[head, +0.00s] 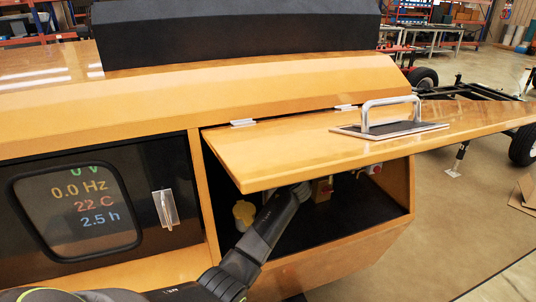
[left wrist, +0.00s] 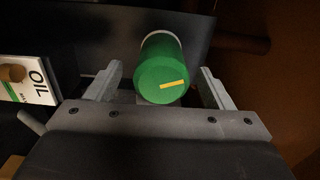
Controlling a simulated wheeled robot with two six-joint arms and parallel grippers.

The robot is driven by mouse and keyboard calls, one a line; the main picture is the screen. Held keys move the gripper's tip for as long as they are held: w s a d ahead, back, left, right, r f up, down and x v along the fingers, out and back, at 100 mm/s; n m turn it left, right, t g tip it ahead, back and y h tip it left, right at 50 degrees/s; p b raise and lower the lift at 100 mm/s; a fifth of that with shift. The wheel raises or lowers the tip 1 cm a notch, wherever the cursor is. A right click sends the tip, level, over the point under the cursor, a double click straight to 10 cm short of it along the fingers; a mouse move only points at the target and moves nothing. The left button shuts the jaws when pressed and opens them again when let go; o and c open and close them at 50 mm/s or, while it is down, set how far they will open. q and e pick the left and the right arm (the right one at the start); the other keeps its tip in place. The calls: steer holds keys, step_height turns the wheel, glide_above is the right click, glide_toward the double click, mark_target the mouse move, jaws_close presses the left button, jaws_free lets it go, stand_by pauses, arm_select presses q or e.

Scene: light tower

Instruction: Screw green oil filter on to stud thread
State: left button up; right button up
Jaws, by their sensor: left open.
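The green oil filter (left wrist: 163,72) shows end-on in the left wrist view, with a short yellow mark on its near face and a pale rim at its far end. My left gripper (left wrist: 160,74) is open, with one finger on each side of the filter and a gap visible beside each fingertip. The stud thread is hidden behind the filter, so I cannot tell whether the two are joined. In the head view my left arm reaches into the open compartment (head: 330,228) under the raised hatch; its gripper and the filter are hidden there. My right gripper is not in view.
The hatch (head: 290,150) with a metal handle (head: 392,108) hangs low over my arm. A yellow item (head: 243,213) sits at the compartment's left. A white OIL label (left wrist: 34,82) with a brown round part is left of the gripper. A display panel (head: 78,208) is further left.

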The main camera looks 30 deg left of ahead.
arm_select(q)
steer(key=n+b, duration=0.1)
steer(key=b, duration=0.1)
steer(key=n+b, duration=0.2)
steer(key=shift+f+n+b, duration=0.2)
steer(key=shift+n+b, duration=0.1)
steer(key=shift+b, duration=0.05)
steer(key=shift+r+n+b, duration=0.2)
steer(key=shift+n+b, duration=0.5)
steer(key=shift+n, duration=0.1)
steer(key=n+b, duration=0.3)
steer(key=b, duration=0.1)
steer(key=shift+f, duration=0.2)
steer(key=shift+r+n+b, duration=0.2)
steer(key=shift+n+b, duration=0.65)
steer(key=shift+n, duration=0.25)
steer(key=n+b, duration=0.3)
steer(key=b, duration=0.1)
steer(key=shift+w+f+n, duration=0.1)
steer(key=shift+f+n, duration=0.05)
steer(key=shift+n, duration=0.15)
steer(key=shift+r+n+b, duration=0.2)
steer(key=shift+n+b, duration=0.35)
steer(key=shift+n, duration=0.15)
steer(key=shift+p, duration=0.3)
